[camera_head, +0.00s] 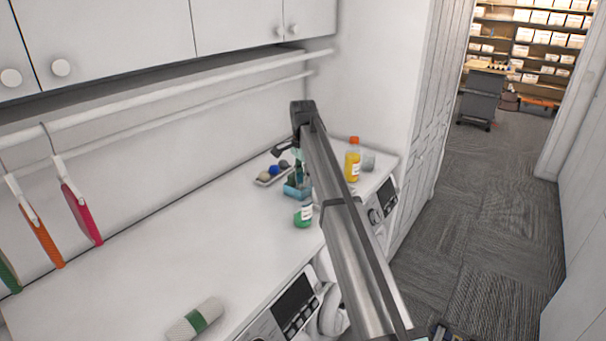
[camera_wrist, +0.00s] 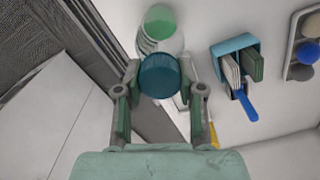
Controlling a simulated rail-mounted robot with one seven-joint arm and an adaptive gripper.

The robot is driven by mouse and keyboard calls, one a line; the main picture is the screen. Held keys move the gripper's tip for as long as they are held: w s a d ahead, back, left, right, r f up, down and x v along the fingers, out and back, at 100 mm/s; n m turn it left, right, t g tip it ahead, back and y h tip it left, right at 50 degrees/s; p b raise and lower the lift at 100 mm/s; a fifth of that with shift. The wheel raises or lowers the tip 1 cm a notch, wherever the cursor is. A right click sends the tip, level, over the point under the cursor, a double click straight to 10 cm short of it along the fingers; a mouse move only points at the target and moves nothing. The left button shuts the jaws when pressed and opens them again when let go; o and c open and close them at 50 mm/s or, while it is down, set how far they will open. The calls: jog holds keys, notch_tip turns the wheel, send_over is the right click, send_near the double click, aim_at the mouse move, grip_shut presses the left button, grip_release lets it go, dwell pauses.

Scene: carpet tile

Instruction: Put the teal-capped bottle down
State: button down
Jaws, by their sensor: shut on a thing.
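The teal-capped bottle (camera_wrist: 159,75) is between the two fingers of my gripper (camera_wrist: 160,92) in the wrist view, seen from its cap end. The fingers are shut on it from both sides. The cap hides most of the body, so its gap above the counter cannot be told. In the head view my arm hides most of the gripper and the bottle. The white counter (camera_head: 170,255) lies below.
A green-and-white container (camera_head: 303,216) stands close by; a green cap (camera_wrist: 160,21) shows beside the held bottle. A teal caddy (camera_wrist: 219,50) and a tray of balls (camera_head: 262,181) are near. An orange-capped yellow bottle (camera_head: 352,165) stands right. The left counter is largely clear.

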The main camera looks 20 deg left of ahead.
jog(key=c, duration=0.7)
grip_release()
jog(key=shift+f, duration=0.1)
notch_tip(320, 180, up, 12)
jog(key=b, duration=0.5)
jog(key=shift+b, duration=0.35)
